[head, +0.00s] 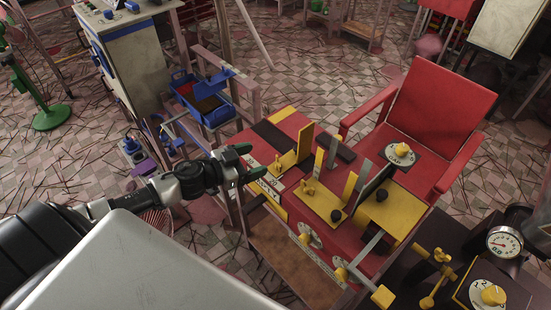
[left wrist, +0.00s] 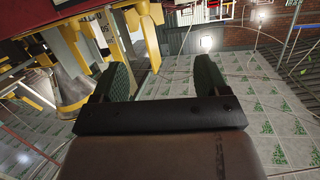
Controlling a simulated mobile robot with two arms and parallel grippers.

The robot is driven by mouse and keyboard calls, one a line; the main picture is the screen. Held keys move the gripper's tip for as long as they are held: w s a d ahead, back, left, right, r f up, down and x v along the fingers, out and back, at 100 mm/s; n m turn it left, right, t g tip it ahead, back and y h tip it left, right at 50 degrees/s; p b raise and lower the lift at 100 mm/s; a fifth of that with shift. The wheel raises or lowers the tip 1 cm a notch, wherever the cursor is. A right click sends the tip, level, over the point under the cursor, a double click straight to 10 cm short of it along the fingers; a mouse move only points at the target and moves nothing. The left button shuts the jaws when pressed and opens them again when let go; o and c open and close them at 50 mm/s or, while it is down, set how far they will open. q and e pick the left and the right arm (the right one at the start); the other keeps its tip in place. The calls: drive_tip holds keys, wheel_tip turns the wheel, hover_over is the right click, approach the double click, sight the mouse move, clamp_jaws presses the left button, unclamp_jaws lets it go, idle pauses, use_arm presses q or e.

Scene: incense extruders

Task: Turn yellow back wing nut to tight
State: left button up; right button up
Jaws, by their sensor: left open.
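Small yellow wing nuts stand on the red bench: one at the back left (head: 277,163), close to my left gripper, and one further forward (head: 309,187) on a yellow plate. I cannot tell for certain which is the back wing nut, or how tight either is. My left gripper (head: 250,160) is open and empty at the bench's left edge, just left of the rear wing nut. In the left wrist view its two dark fingers (left wrist: 162,78) are spread, with a yellow part (left wrist: 150,42) showing beyond them. My right gripper is not in view.
The red bench (head: 370,262) carries upright yellow and grey plates, dark knobs and round dials. A red chair (head: 445,105) stands behind it. A blue bin (head: 205,100) is at the left rear. A machine with a gauge (head: 504,242) is at the right.

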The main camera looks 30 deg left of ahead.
sight(277, 161)
use_arm(q)
drive_tip(key=w+d+f+m+g, duration=0.1)
drive_tip(key=w+d+f+g+h+p, duration=0.1)
drive_tip(key=w+g, duration=0.1)
drive_tip(key=w+d+f+m+g+h, duration=0.1)
drive_tip(key=w+d, duration=0.1)
drive_tip(key=shift+w+d+f+m+g, duration=0.1)
drive_tip(key=shift+w+f+m+g, duration=0.1)
drive_tip(key=shift+m+g, duration=0.15)
idle(0.5)
drive_tip(key=c, duration=0.9)
drive_tip(key=shift+w+m+g+h, duration=0.1)
drive_tip(key=shift+m+g+h, duration=0.65)
drive_tip(key=shift+g, duration=0.1)
drive_tip(key=shift+m+g+h+b, duration=0.45)
drive_tip(key=shift+m+g+b, duration=0.1)
drive_tip(key=shift+m+g, duration=0.25)
drive_tip(key=o, duration=0.9)
